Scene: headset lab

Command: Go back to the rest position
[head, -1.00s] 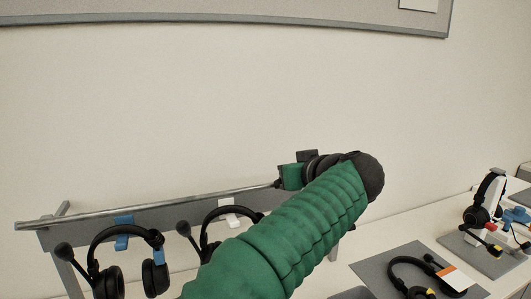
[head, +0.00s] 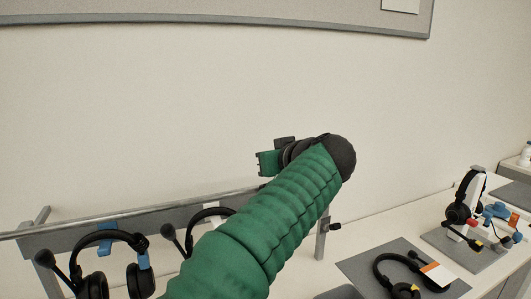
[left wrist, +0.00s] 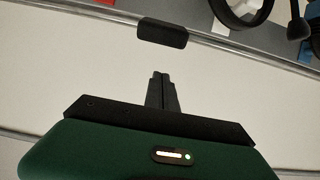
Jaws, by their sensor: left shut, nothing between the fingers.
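My left arm (head: 255,225), in a green sleeve, reaches up from the bottom of the head view. Its dark wrist joint and green gripper housing (head: 268,163) are above the right end of the rack's rail. The fingers cannot be made out there. In the left wrist view my left gripper (left wrist: 161,78) has its two dark fingers together, with nothing between them. It is apart from the rail and the headsets. My right gripper is in neither view.
A grey rack with a metal rail (head: 110,217) holds black headsets (head: 95,285) at lower left; my arm partly hides it. On the white table, another headset lies on a grey mat (head: 362,266), and one hangs on a white stand (head: 478,190). The wall area above is clear.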

